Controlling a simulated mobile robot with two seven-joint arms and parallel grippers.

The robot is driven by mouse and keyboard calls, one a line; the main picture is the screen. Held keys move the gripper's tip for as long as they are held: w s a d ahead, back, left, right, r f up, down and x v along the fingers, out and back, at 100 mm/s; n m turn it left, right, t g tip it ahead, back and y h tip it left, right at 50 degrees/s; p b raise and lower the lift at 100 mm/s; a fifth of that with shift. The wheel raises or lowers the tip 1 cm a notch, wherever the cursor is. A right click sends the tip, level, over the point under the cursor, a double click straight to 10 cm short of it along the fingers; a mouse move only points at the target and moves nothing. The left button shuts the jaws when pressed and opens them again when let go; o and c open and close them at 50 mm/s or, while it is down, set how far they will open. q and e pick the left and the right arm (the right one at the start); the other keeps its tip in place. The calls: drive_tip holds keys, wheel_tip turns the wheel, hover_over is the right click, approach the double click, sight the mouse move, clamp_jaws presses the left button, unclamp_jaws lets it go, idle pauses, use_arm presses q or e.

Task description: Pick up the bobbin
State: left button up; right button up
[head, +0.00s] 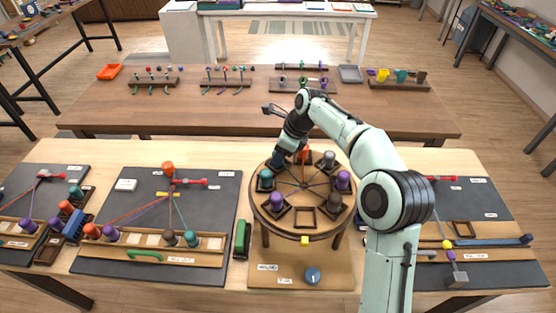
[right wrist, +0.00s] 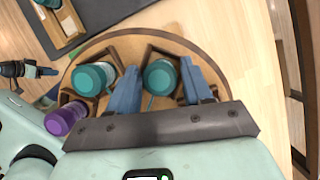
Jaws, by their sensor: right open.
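The round braiding stand (head: 262,213) carries several bobbins in square wooden holders, with cords running to its middle. My right gripper (head: 279,159) is over its back left edge, with its blue fingers pointing down. In the right wrist view the right gripper (right wrist: 160,88) is open, with a teal bobbin (right wrist: 160,76) standing between its fingers; contact cannot be told. Another teal bobbin (right wrist: 92,79) and a purple bobbin (right wrist: 64,119) stand to the left. In the head view the teal bobbin between the fingers is hidden by the gripper.
A front holder (head: 305,217) on the stand is empty. Orange (head: 304,154), grey and purple bobbins stand close by on the stand. A dark board (head: 215,225) with pegs and cords lies to the left, another board (head: 487,203) to the right.

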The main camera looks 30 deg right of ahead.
drive_tip(key=shift+w+a+f, duration=0.1)
drive_tip(key=shift+a+f, duration=0.05)
drive_tip(key=shift+f, duration=0.15)
drive_tip(key=c, duration=0.8)
drive_tip(key=shift+r, duration=0.1)
